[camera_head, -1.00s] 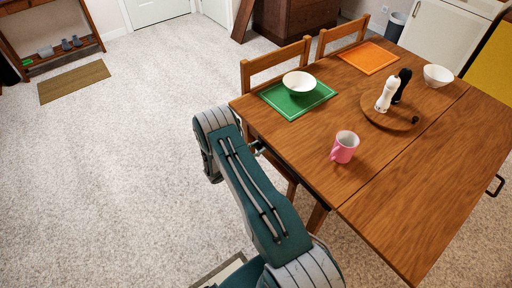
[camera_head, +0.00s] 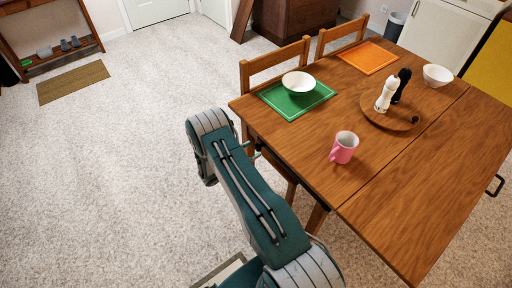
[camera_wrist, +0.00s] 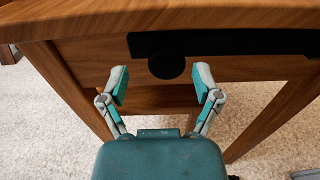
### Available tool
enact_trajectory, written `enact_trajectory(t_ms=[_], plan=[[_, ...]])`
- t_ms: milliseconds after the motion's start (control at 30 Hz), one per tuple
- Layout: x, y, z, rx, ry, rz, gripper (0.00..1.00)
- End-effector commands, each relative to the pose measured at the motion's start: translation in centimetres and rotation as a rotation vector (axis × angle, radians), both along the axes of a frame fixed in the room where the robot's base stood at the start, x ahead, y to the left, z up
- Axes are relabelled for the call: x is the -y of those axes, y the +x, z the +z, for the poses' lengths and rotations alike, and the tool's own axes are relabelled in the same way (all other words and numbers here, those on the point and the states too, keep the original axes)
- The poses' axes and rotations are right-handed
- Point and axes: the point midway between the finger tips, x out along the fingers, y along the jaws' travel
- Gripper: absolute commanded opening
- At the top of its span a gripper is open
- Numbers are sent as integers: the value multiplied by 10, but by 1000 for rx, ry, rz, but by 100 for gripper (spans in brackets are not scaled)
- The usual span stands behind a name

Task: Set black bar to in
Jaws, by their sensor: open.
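In the wrist view a black bar (camera_wrist: 235,42) runs sideways under the edge of the wooden table (camera_wrist: 150,20). A round black knob (camera_wrist: 166,66) hangs at its left part. My gripper (camera_wrist: 162,85) is open and empty, its two fingers apart on either side below the knob. The knob shows in the gap ahead of the fingertips, and I see no contact.
On the table (camera_head: 420,190) are a pink mug (camera_head: 344,148), a bowl (camera_head: 298,82) on a green mat (camera_head: 290,108), an orange mat (camera_head: 368,57) and a round board (camera_head: 390,122) with shakers. Chairs (camera_head: 262,66) stand behind. Carpet at left is open.

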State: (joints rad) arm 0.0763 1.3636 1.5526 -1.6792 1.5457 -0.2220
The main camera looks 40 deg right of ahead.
Motion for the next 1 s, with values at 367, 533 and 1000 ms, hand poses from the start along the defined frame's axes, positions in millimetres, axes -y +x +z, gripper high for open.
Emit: enact_trajectory(t_ms=[367, 533, 1000], plan=[[-78, -1, -1, 0, 1, 5, 82], [-96, -1, -1, 0, 2, 2, 82], [-99, -2, -1, 0, 2, 2, 82]])
